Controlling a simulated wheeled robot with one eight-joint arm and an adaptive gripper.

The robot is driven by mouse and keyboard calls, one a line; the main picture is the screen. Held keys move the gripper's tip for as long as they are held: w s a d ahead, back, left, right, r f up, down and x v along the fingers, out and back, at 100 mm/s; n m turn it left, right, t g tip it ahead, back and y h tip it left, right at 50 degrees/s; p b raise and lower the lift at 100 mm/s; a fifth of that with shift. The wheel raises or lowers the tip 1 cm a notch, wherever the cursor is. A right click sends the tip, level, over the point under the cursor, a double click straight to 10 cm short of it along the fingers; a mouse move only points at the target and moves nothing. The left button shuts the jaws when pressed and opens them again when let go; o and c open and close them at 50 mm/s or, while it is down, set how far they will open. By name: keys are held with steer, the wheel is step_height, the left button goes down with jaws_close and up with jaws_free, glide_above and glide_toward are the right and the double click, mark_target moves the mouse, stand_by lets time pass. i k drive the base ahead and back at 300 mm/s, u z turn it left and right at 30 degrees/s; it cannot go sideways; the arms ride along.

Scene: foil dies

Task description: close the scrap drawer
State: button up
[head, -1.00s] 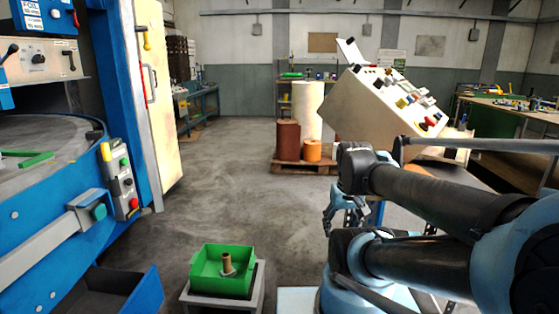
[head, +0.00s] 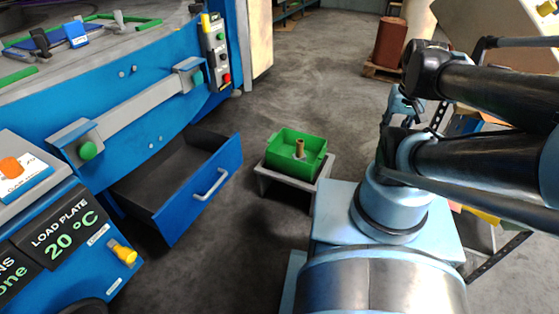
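The scrap drawer (head: 208,194) has a blue front with a pale bar handle (head: 210,184) and a dark, empty-looking inside. It stands pulled out from the lower part of the blue machine (head: 150,110), at the left of the head view. My gripper (head: 398,104) is partly visible beyond my folded arm, at the right. It is well apart from the drawer, and its fingers are too small and covered to show whether they are open.
A green tray (head: 296,152) with a brown roll in it stands on a low grey stand (head: 264,178), just right of the drawer. A control panel (head: 50,225) is at the lower left. Bare floor (head: 315,85) lies beyond the stand.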

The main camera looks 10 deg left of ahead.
mark_target(169, 191)
steer(key=u, duration=0.75)
steer(key=k, duration=0.45)
steer(key=u, duration=1.1)
